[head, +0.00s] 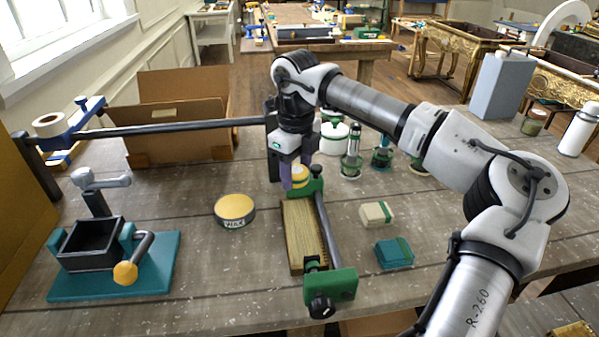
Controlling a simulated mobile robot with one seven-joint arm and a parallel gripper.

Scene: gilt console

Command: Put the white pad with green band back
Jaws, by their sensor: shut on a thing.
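A white pad with a green band (374,213) lies flat on the wooden table, right of the ribbed block in the green-ended clamp. The band is on its right side. My gripper (296,181) points down at the far end of the clamp, left of and beyond this pad and apart from it. It is shut on a small yellow and white object (300,174). My fingers partly hide this object, so I cannot tell exactly what it is or whether it touches the clamp.
A teal pad (394,253) lies nearer on the right. The clamp (331,287), a wax tin (234,209) and a teal-based press (113,268) stand around it. Green-trimmed bottles (351,166) and an open cardboard box (180,134) are behind.

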